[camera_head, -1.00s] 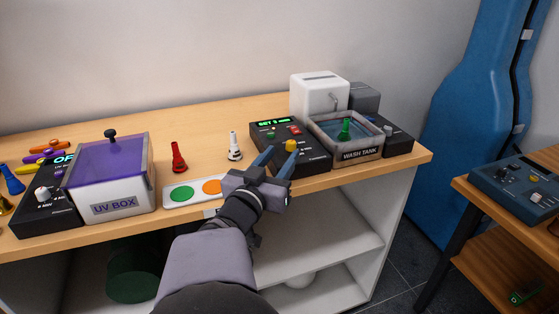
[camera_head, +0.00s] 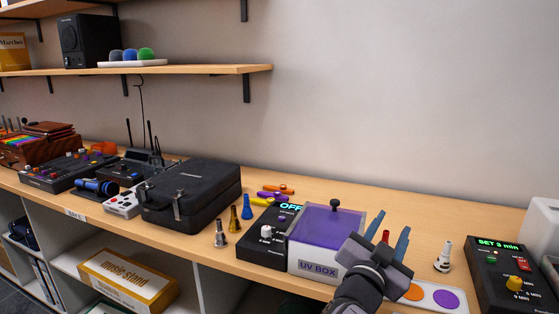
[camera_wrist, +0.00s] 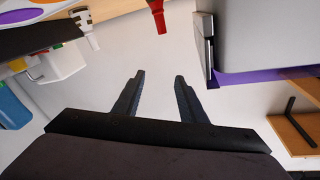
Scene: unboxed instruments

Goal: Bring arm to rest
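My gripper (camera_head: 396,220) is in the head view, in front of the right side of the UV box (camera_head: 315,259). Its two blue fingers stand apart with nothing between them; the wrist view also shows my gripper (camera_wrist: 159,76) open and empty. A red mouthpiece (camera_head: 385,237) shows behind the fingers in the head view, and in the wrist view (camera_wrist: 157,15) it is beyond the fingertips, apart from them. The UV box has its purple lid on, partly covered by my arm.
A white plate with colored discs (camera_head: 431,297) is beside my gripper. A white mouthpiece (camera_head: 443,256) and a timer unit (camera_head: 500,272) stand to the right. A black case (camera_head: 190,196) and several mouthpieces are to the left. A wall shelf (camera_head: 200,70) hangs above.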

